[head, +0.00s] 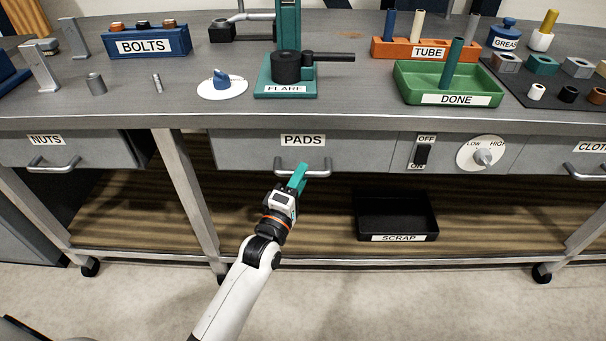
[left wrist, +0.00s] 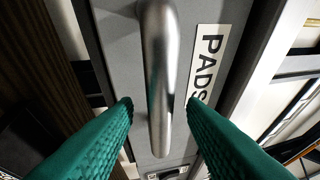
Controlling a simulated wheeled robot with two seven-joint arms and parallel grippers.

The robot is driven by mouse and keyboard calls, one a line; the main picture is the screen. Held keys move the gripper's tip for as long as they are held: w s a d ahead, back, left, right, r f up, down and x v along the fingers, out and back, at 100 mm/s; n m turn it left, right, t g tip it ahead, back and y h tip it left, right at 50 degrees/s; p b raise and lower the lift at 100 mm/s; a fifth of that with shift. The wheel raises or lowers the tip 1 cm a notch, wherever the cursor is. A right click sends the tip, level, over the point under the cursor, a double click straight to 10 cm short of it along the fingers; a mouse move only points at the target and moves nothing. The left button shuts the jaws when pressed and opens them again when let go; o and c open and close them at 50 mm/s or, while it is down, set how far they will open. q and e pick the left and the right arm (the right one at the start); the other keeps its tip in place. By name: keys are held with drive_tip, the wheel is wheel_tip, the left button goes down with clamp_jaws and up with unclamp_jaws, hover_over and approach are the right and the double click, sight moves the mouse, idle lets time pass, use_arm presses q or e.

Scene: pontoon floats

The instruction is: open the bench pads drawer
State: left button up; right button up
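The grey PADS drawer (head: 240,150) is in the middle of the bench front and looks closed in the head view. Its label and grey face (left wrist: 198,50) fill much of the left wrist view. Its metal bar handle (head: 318,174) also shows in the left wrist view (left wrist: 160,75). My left gripper (head: 299,178) is at the handle. In the left wrist view its two green fingers (left wrist: 158,110) stand apart, one on each side of the handle, with gaps showing between fingers and bar. My right gripper is not in view.
The NUTS drawer (head: 75,150) is to the left. A switch (head: 423,154) and a LOW-HIGH dial (head: 484,156) are right of the PADS drawer. The black SCRAP tray (head: 397,214) sits on the lower shelf. Floor in front of the bench is clear.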

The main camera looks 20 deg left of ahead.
use_arm(q)
drive_tip(key=shift+x, duration=1)
drive_tip(key=shift+s, duration=0.1)
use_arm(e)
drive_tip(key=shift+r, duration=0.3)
use_arm(q)
drive_tip(key=shift+c, duration=0.2)
clamp_jaws()
drive_tip(key=shift+s+d, duration=0.1)
drive_tip(key=shift+s, duration=0.05)
